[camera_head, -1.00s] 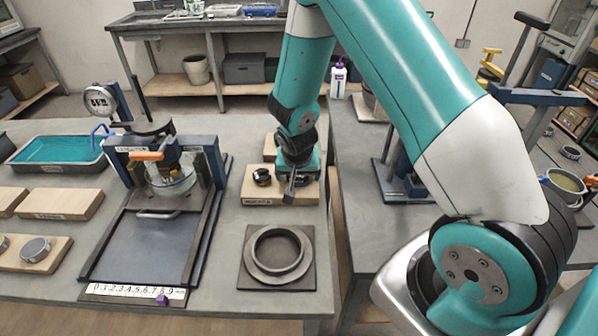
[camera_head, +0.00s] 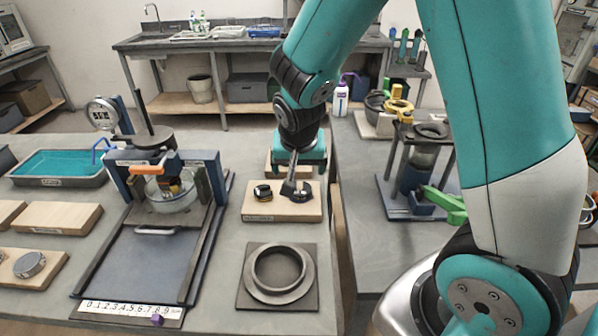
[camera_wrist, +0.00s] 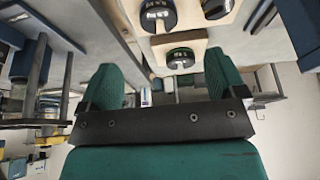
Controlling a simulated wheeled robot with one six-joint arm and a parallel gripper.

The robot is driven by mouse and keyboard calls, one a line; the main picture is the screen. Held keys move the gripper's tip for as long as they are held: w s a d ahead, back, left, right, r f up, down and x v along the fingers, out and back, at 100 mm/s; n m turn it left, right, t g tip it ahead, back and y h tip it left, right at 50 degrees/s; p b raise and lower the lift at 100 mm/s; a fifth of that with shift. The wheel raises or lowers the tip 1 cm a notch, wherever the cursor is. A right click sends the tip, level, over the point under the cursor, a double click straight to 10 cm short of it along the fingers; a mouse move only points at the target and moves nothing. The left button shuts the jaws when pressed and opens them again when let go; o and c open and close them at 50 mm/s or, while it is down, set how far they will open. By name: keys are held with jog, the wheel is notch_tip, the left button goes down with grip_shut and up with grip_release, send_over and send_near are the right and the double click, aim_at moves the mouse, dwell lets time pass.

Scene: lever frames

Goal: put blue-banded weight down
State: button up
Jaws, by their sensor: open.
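A wooden board (camera_head: 262,213) with a label on its front edge stands on the left table. Two dark weights sit upright on it: a left one (camera_head: 263,192) with a yellowish mark, and a right one (camera_head: 302,192) just below my gripper (camera_head: 298,160). I cannot make out a blue band on either. In the wrist view, my gripper (camera_wrist: 162,82) has its two green fingers wide apart with nothing between them. Dark round weights show beyond the fingers, one (camera_wrist: 180,58) near the middle and one (camera_wrist: 158,16) above it.
A second wooden board (camera_head: 277,167) lies behind the first. A grey ring on a square plate (camera_head: 279,274) is in front. A blue-framed press (camera_head: 213,178) stands to the left. A gap separates the left table from the right table (camera_head: 362,232), which holds another stand (camera_head: 398,207).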

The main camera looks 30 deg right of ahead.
jog(key=s+a+r+n+g+y, duration=0.1)
jog(key=s+a+r+n+y, duration=0.1)
jog(key=s+a+r+n, duration=0.2)
jog(key=s+a+r+n+g+y, duration=0.1)
jog(key=s+a+r+n, duration=0.4)
jog(key=s, duration=0.5)
jog(key=s+a+r+n+g+y, duration=0.1)
jog(key=s+a+r+n+y, duration=0.2)
jog(key=s+a, duration=0.3)
jog(key=shift+s+r+n+g+y, duration=0.35)
jog(key=shift+s+r+n, duration=0.3)
jog(key=shift+s+n, duration=0.25)
jog(key=shift+w, duration=0.2)
